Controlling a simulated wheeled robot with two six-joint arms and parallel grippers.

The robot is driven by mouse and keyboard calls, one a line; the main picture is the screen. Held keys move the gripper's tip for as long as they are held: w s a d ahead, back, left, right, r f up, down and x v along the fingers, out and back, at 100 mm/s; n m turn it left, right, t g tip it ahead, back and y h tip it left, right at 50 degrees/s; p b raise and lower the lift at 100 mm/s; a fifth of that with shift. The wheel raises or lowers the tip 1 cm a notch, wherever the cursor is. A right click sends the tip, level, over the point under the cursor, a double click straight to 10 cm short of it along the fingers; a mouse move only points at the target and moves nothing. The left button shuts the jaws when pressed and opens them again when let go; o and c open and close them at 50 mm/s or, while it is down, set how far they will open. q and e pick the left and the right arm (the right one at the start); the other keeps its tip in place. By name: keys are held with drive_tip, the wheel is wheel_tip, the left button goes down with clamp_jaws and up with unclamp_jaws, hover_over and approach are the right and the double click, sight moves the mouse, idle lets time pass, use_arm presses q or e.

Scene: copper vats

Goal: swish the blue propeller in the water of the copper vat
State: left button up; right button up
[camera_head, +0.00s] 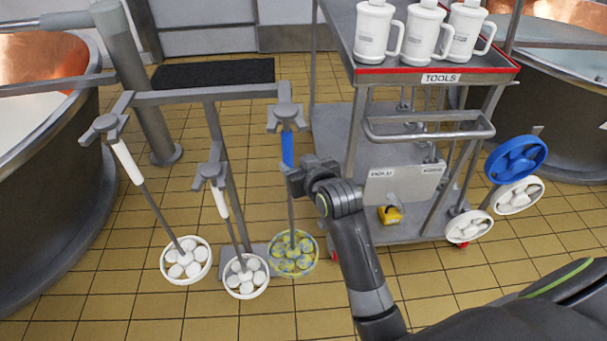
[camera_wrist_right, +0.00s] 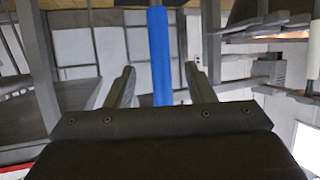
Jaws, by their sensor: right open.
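The blue propeller hangs upright from a grey rack, with a blue handle (camera_head: 287,149) on a thin rod and a round, yellow-and-blue stained head (camera_head: 293,253) near the floor. My right gripper (camera_head: 294,180) is open at the lower part of the handle. In the right wrist view, the blue handle (camera_wrist_right: 160,60) stands between the two spread fingers, with a gap to either side. A copper vat (camera_head: 65,175) with pale liquid in it is at the left edge, and another vat (camera_head: 550,105) is at the upper right. My left gripper is not in view.
Two white-handled propellers (camera_head: 186,258) (camera_head: 246,275) hang left of the blue one on the rack (camera_head: 190,95). A tools cart (camera_head: 400,205) carrying white jugs (camera_head: 375,30) stands close on the right. Blue and white spoked wheels (camera_head: 515,160) are at its right side. Tiled floor is clear in front.

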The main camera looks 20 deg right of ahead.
sight(290, 158)
drive_tip(key=b+x, duration=0.1)
drive_tip(key=x, duration=0.4)
drive_tip(key=shift+b, duration=0.3)
drive_tip(key=shift+w+f, duration=0.3)
drive_tip(key=shift+w, duration=0.35)
drive_tip(key=shift+w+a+f, duration=0.1)
drive_tip(key=shift+w, duration=0.2)
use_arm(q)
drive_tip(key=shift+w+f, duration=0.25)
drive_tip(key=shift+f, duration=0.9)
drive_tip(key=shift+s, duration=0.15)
use_arm(e)
drive_tip(key=shift+c, duration=0.4)
